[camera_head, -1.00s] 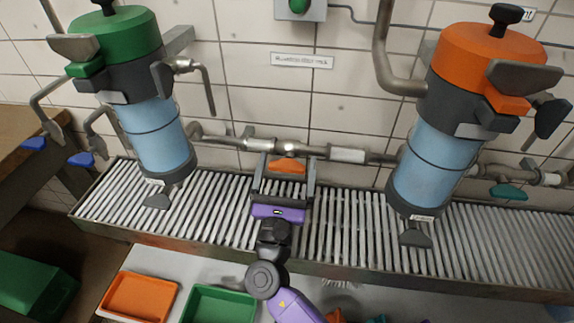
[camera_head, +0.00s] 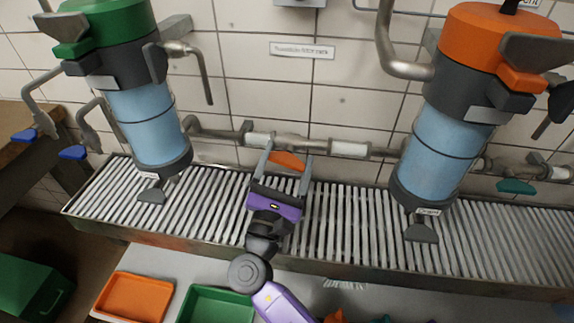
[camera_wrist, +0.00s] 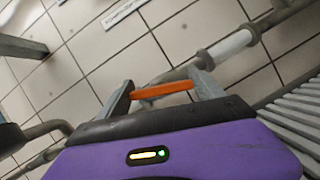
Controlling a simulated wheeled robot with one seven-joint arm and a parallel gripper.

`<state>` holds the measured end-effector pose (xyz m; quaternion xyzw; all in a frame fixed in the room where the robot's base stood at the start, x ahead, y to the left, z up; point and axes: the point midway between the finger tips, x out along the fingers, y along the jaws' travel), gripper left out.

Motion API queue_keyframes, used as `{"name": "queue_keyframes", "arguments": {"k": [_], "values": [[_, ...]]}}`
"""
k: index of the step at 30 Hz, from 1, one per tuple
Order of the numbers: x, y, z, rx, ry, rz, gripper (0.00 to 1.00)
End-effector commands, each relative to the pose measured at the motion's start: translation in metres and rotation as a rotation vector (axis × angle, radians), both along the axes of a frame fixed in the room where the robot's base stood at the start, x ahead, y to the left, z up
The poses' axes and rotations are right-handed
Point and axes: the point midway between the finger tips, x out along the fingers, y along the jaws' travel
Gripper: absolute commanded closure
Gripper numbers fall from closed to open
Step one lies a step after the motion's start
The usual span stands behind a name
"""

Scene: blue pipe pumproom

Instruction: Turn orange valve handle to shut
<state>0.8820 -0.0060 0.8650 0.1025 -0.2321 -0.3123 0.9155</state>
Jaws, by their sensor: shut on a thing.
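The orange valve handle (camera_head: 288,160) is on the horizontal pipe between the two filter housings, above the slatted grate. In the wrist view the handle (camera_wrist: 161,90) spans the gap between my fingers. My gripper (camera_head: 287,162) reaches up to it from the front, one finger at each end of the handle, shut on it. The handle looks slightly tilted in the head view, lower at its right end. The valve body behind it is mostly hidden. The wrist view also shows my gripper (camera_wrist: 163,91) with both fingertips against the handle's ends.
A green-topped housing (camera_head: 145,115) hangs at left and an orange-topped housing (camera_head: 440,140) at right. A teal handle (camera_head: 516,187) is on the pipe farther right. The slatted grate (camera_head: 340,225) lies below. An orange tray (camera_head: 133,297) and green tray (camera_head: 215,304) stand in front.

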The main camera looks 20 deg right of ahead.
Motion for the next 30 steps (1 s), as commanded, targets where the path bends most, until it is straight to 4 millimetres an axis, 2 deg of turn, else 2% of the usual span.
{"name": "queue_keyframes", "arguments": {"k": [30], "values": [[-0.0025,-0.0019,-0.0042,0.796,-0.53,-0.001,0.64]]}}
